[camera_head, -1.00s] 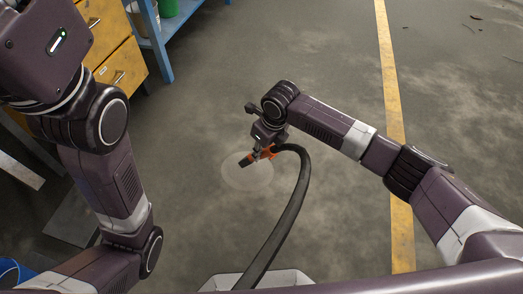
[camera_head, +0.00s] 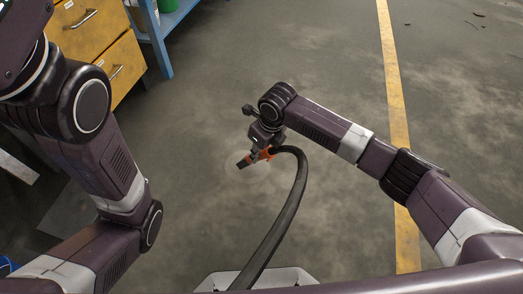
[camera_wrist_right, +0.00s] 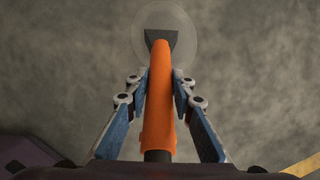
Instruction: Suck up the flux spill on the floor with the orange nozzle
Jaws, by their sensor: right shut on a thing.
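The orange nozzle (camera_head: 262,155) has a dark flat tip and a black hose (camera_head: 287,214) at its back end. My right gripper (camera_head: 263,151) is shut on it and holds it tip down, close over the floor. In the right wrist view the blue fingers of the gripper (camera_wrist_right: 161,84) flank the nozzle (camera_wrist_right: 161,100). The flux spill (camera_wrist_right: 207,38) is a faint pale round patch around the nozzle's tip there. In the head view only a very faint trace of it shows by the tip. I cannot tell whether the tip touches the floor. My left gripper is out of view.
A yellow drawer cabinet (camera_head: 108,52) and a blue shelf (camera_head: 158,45) stand at the upper left. A yellow line (camera_head: 397,110) runs along the floor at the right. A pale container (camera_head: 290,277) sits at the bottom under the hose. The floor around the nozzle is clear.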

